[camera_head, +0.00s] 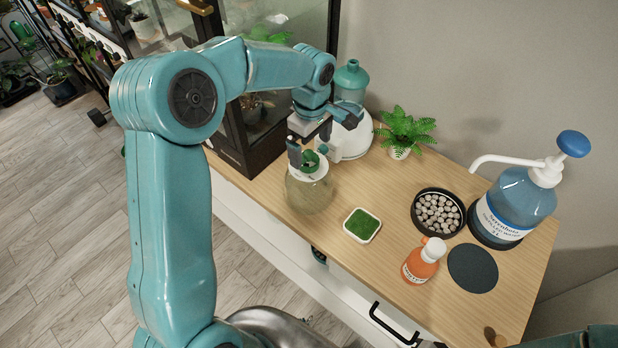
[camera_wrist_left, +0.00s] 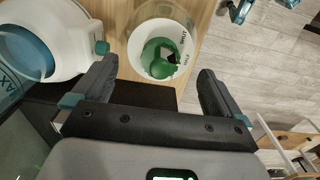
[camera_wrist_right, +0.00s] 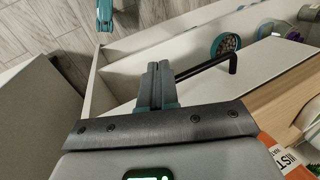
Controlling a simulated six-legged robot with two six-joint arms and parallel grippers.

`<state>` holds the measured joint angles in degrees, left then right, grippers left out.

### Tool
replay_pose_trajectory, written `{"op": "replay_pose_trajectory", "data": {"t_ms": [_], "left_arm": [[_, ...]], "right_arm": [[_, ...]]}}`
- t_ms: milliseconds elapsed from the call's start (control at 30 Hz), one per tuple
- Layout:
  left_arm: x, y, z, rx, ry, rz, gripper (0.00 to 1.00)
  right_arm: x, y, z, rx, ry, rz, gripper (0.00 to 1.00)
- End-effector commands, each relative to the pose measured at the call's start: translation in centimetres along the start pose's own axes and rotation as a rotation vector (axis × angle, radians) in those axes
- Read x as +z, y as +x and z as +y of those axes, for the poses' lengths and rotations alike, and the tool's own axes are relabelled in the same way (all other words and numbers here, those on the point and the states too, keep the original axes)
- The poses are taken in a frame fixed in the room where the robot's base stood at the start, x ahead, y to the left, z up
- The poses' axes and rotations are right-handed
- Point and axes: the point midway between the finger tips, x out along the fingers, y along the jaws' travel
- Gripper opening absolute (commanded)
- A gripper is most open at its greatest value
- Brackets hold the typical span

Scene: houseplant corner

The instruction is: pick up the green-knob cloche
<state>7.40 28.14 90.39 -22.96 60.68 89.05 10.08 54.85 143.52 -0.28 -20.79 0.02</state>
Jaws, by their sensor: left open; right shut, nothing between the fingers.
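The green-knob cloche (camera_head: 309,195) is a clear glass dome on the wooden worktop, left of the small tray of moss. Its green knob (camera_head: 309,160) sits inside a white ring on top. In the left wrist view the green knob (camera_wrist_left: 158,60) and the white ring with dark lettering lie ahead of and between the open fingers. My left gripper (camera_head: 308,146) is open and empty, close over the knob; I cannot tell whether the fingers touch it. My right gripper (camera_wrist_right: 155,72) is shut and empty, near the cabinet front with its black handle.
A white rounded vessel (camera_head: 352,138) stands close behind my left gripper. A fern (camera_head: 404,130), moss tray (camera_head: 361,225), bowl of pebbles (camera_head: 437,211), orange bottle (camera_head: 422,262), dark round mat (camera_head: 473,268) and blue pump bottle (camera_head: 517,208) stand to the right. A glass cabinet (camera_head: 286,70) is behind.

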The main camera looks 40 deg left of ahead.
Motion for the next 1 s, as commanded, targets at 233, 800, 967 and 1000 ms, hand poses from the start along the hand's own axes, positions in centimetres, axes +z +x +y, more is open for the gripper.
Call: {"op": "replay_pose_trajectory", "data": {"t_ms": [233,800,967,1000], "left_arm": [[-0.4,3.8,-0.3,-0.006,0.001,-0.001,1.00],[-0.4,4.9,-0.2,-0.002,0.000,-0.001,0.25],[-0.4,4.7,-0.1,0.001,0.000,0.000,0.00],[-0.4,4.7,-0.1,0.001,0.000,0.000,0.00]], "right_arm": [[0.0,-0.9,-0.3,0.000,0.000,0.000,0.00],[0.0,-0.9,-0.3,0.000,0.000,0.000,0.00],[0.0,-1.0,-0.4,0.000,0.000,0.000,0.00],[0.0,-1.0,-0.4,0.000,0.000,0.000,0.00]]}}
